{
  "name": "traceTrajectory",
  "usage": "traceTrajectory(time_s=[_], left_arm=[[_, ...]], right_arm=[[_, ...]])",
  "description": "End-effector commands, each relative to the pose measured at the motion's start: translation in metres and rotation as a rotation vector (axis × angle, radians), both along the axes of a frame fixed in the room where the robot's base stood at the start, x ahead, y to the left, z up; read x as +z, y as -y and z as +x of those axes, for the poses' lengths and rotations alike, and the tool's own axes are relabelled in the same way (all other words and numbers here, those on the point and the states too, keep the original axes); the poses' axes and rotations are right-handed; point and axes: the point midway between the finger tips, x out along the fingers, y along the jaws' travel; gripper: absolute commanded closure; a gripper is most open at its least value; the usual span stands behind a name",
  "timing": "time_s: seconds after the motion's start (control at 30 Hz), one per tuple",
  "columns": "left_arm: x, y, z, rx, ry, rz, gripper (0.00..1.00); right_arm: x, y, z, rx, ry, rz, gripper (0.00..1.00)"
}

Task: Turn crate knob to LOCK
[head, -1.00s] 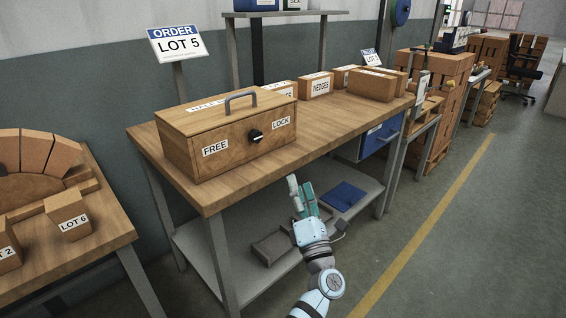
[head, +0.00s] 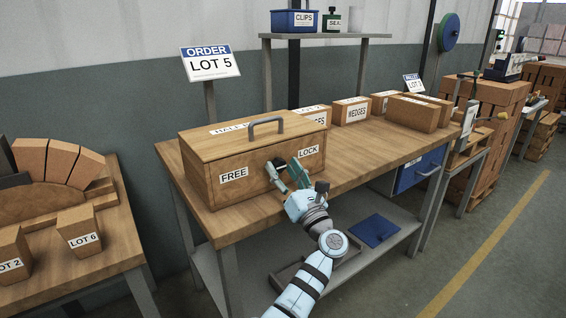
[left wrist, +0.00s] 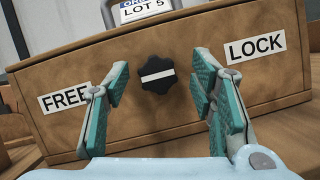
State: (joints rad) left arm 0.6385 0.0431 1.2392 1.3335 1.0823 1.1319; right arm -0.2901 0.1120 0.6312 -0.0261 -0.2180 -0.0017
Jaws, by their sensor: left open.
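The wooden crate (head: 245,150) stands on the workbench, with a FREE label (head: 234,175) on the left of its front and a LOCK label (head: 308,152) on the right. In the left wrist view the black crate knob (left wrist: 156,73) shows a white bar lying nearly level, tilted slightly up to the right. My left gripper (head: 282,172) is open in front of the crate's front face and hides most of the knob in the head view. In the left wrist view its fingers (left wrist: 157,95) stand on either side of the knob, apart from it. My right gripper is not in view.
A grey handle (head: 266,124) is on the crate lid. Several labelled boxes (head: 352,110) stand at the back right of the workbench (head: 345,155). Another table with LOT blocks (head: 79,230) is at the left. Bare bench top lies right of the crate.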

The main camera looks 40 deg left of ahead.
Motion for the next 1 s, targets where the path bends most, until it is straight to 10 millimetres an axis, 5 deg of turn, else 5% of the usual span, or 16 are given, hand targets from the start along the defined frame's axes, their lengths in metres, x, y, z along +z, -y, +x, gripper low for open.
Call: traceTrajectory(time_s=[0.3,0.6,1.0], left_arm=[[0.000,-0.005,-0.001,0.003,-0.001,0.000,0.51],[0.000,-0.005,-0.001,0.003,-0.001,0.001,0.98],[0.004,-0.004,-0.001,0.001,-0.069,0.021,0.97]], right_arm=[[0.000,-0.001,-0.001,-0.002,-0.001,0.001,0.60],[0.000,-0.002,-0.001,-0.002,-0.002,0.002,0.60],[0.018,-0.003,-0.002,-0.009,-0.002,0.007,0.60]])
